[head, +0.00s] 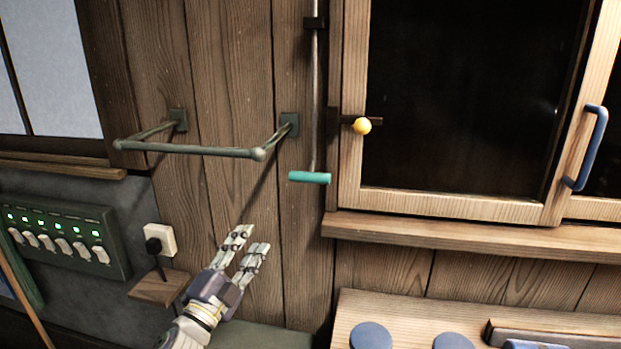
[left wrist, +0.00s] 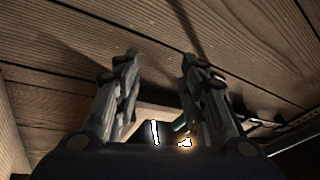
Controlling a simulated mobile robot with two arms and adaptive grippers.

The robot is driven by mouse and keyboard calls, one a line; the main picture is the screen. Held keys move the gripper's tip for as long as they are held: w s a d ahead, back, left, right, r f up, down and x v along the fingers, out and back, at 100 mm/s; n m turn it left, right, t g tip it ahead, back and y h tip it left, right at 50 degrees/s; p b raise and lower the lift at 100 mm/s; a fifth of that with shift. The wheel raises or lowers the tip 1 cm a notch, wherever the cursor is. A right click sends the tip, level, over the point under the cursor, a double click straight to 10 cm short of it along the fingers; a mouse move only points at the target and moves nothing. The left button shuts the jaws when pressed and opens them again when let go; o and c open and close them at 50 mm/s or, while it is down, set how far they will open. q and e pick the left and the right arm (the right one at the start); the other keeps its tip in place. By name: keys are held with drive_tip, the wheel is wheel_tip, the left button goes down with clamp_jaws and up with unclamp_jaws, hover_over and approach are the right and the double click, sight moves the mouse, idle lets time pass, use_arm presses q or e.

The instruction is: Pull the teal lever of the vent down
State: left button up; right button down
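The teal lever (head: 310,178) is a short horizontal handle at the lower end of a thin vertical metal rod (head: 314,95) on the plank wall, just left of the window frame. My left gripper (head: 247,240) is below and to the left of the lever, apart from it, with its fingers pointing up. In the left wrist view the two fingers (left wrist: 155,62) stand apart with nothing between them, facing the wooden planks. I cannot clearly make out the lever in the left wrist view. My right gripper is not in view.
A green wall rail (head: 190,150) juts out left of the lever. A switch panel (head: 65,240) and a socket (head: 160,240) are at left. Bare planks lie between gripper and lever.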

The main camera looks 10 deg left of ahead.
sight(310, 175)
use_arm(q)
drive_tip(key=shift+d+r+m+g+h, duration=1.45)
drive_tip(key=shift+r+m+h, duration=1.55)
drive_tip(key=shift+m, duration=1.35)
drive_tip(key=shift+d+r+m+g+h, duration=1.1)
drive_tip(key=shift+r+m+g+h, duration=0.95)
drive_tip(key=shift+m+h, duration=1.9)
drive_tip(key=shift+m+t+y, duration=0.3)
drive_tip(key=shift+y, duration=0.15)
drive_tip(key=p+x, duration=0.1)
drive_tip(key=x, duration=0.2)
drive_tip(key=p+x, duration=0.1)
drive_tip(key=x, duration=0.2)
drive_tip(key=p+x, duration=0.2)
drive_tip(key=x, duration=0.1)
drive_tip(key=shift+s+d+r, duration=0.1)
drive_tip(key=shift+d+r, duration=0.15)
drive_tip(key=shift+r, duration=0.1)
drive_tip(key=shift+w+d, duration=0.25)
drive_tip(key=shift+c, duration=0.3)
clamp_jaws()
